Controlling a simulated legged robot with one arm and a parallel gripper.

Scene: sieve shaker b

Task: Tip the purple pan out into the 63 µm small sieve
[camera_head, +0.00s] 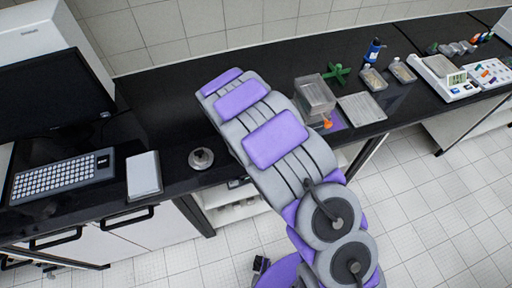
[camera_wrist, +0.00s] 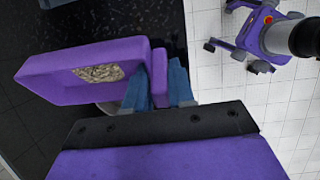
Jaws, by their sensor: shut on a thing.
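The purple pan (camera_wrist: 45,83) is in the wrist view, tilted in the picture, with a patch of pale grainy material (camera_wrist: 98,73) inside it. My gripper (camera_wrist: 160,82) has blue fingers and is shut on a tab at the pan's right side. The edge of a pale round thing (camera_wrist: 106,108) shows just below the pan; I cannot tell whether it is the 63 µm small sieve. In the head view my arm hides the gripper and the pan. No sieve can be made out for certain there.
A black bench (camera_head: 170,80) runs along the wall. A keyboard (camera_head: 62,178), a white box (camera_head: 144,174) and a round grey object (camera_head: 201,158) are left of my arm. A clear box (camera_head: 315,97), small trays (camera_head: 372,79) and a scale (camera_head: 446,80) stand right.

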